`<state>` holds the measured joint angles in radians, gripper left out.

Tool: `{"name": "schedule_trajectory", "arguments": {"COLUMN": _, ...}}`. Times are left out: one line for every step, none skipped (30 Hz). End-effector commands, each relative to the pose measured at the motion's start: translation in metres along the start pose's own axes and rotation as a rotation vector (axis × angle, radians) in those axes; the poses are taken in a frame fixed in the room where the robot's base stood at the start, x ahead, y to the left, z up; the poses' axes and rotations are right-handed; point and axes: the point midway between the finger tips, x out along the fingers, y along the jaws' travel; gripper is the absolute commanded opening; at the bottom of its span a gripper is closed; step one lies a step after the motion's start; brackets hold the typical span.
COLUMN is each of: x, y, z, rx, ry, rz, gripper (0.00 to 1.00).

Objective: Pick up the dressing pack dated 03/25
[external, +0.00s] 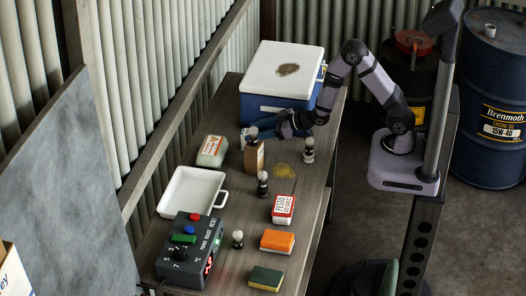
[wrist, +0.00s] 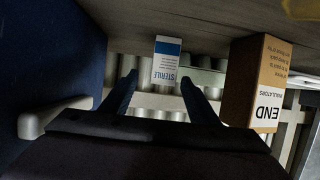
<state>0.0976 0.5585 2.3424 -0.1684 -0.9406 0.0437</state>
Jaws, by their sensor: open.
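A small white and blue pack marked STERILE (wrist: 167,60) stands in the wrist view, ahead of and between my fingertips. No date can be read on it. My gripper (wrist: 159,84) is open, with one dark blue finger on each side and nothing visibly held. In the external view my gripper (external: 254,120) reaches left, low over the bench in front of the cooler. The STERILE pack is hard to make out there, near the fingers. No date of 03/25 is legible in either view.
A brown END INSULATORS box (wrist: 255,80) stands close right of my gripper in the wrist view. The blue cooler (external: 276,106) is just behind.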

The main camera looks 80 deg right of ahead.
Motion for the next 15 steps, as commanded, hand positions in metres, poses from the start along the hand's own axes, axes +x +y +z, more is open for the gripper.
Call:
{"name": "schedule_trajectory", "arguments": {"x": 0.005, "y": -0.002, "z": 0.000, "rx": -0.001, "ry": -0.002, "rz": -0.002, "gripper": 0.55}}
{"name": "schedule_trajectory", "arguments": {"x": 0.008, "y": -0.003, "z": 0.000, "rx": -0.001, "ry": -0.002, "rz": -0.003, "gripper": 0.55}}
{"name": "schedule_trajectory", "arguments": {"x": 0.013, "y": -0.005, "z": 0.001, "rx": -0.001, "ry": -0.002, "rz": -0.003, "gripper": 0.55}}
{"name": "schedule_trajectory", "arguments": {"x": 0.016, "y": -0.005, "z": 0.001, "rx": -0.001, "ry": -0.001, "rz": -0.003, "gripper": 0.55}}
{"name": "schedule_trajectory", "arguments": {"x": 0.019, "y": -0.006, "z": 0.002, "rx": 0.000, "ry": -0.002, "rz": -0.002, "gripper": 0.55}}
{"name": "schedule_trajectory", "arguments": {"x": 0.024, "y": -0.005, "z": 0.001, "rx": 0.000, "ry": 0.000, "rz": -0.001, "gripper": 0.55}}
{"name": "schedule_trajectory", "arguments": {"x": 0.027, "y": -0.005, "z": 0.002, "rx": 0.000, "ry": -0.001, "rz": -0.001, "gripper": 0.55}}
{"name": "schedule_trajectory", "arguments": {"x": 0.030, "y": -0.005, "z": 0.002, "rx": 0.000, "ry": -0.001, "rz": -0.001, "gripper": 0.55}}
{"name": "schedule_trajectory", "arguments": {"x": 0.033, "y": -0.005, "z": 0.002, "rx": 0.000, "ry": -0.001, "rz": -0.001, "gripper": 0.55}}
{"name": "schedule_trajectory", "arguments": {"x": 0.035, "y": -0.005, "z": 0.002, "rx": 0.000, "ry": -0.001, "rz": -0.001, "gripper": 0.55}}
{"name": "schedule_trajectory", "arguments": {"x": 0.037, "y": -0.005, "z": 0.002, "rx": 0.000, "ry": -0.001, "rz": -0.001, "gripper": 0.55}}
{"name": "schedule_trajectory", "arguments": {"x": 0.039, "y": -0.005, "z": 0.002, "rx": 0.000, "ry": -0.001, "rz": -0.001, "gripper": 0.55}}
{"name": "schedule_trajectory", "arguments": {"x": 0.040, "y": -0.005, "z": 0.002, "rx": 0.000, "ry": -0.001, "rz": -0.001, "gripper": 0.55}}
{"name": "schedule_trajectory", "arguments": {"x": 0.041, "y": -0.005, "z": 0.002, "rx": -0.001, "ry": -0.001, "rz": -0.001, "gripper": 0.55}}
{"name": "schedule_trajectory", "arguments": {"x": 0.041, "y": -0.005, "z": 0.002, "rx": -0.001, "ry": 0.000, "rz": -0.001, "gripper": 0.55}}
